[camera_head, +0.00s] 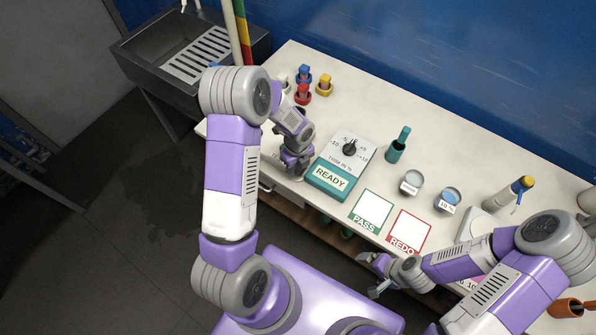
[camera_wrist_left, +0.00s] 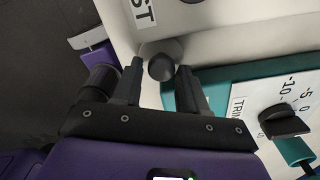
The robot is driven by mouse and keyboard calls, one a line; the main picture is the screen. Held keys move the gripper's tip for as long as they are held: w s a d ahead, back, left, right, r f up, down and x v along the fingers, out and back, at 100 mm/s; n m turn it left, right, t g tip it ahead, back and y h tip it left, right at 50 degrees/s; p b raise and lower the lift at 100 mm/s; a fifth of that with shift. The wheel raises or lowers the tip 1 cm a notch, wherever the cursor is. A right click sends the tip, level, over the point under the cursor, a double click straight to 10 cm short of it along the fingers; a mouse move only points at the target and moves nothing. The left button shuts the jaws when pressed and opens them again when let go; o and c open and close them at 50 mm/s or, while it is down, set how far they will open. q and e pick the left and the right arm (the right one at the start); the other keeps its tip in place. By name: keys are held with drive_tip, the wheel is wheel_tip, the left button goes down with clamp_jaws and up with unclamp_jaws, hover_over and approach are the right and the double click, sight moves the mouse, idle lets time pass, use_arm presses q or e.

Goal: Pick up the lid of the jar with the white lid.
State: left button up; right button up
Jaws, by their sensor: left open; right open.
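A white-topped item (camera_head: 284,79), which looks like the white-lidded jar, stands at the far left of the bench in the head view, partly hidden by my left arm. My left gripper (camera_head: 293,169) is open beside the teal READY box, well in front of that item. In the left wrist view, the open fingers (camera_wrist_left: 160,82) are on either side of a dark round knob (camera_wrist_left: 161,67), apart from it. No white lid can be made out in that view. My right gripper (camera_head: 372,277) is open and empty off the bench's front edge.
Blue (camera_head: 304,72), yellow (camera_head: 325,83) and red (camera_head: 303,92) topped jars stand close to the white one. The READY box (camera_head: 325,180) with a dial is beside my left gripper. A sink (camera_head: 165,62) is left.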

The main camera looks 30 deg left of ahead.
use_arm(q)
wheel_tip(320, 180, down, 2)
drive_tip(key=shift+w+f, duration=0.1)
drive_tip(key=shift+f, duration=0.05)
drive_tip(key=c, duration=0.8)
drive_tip(key=shift+o, duration=0.2)
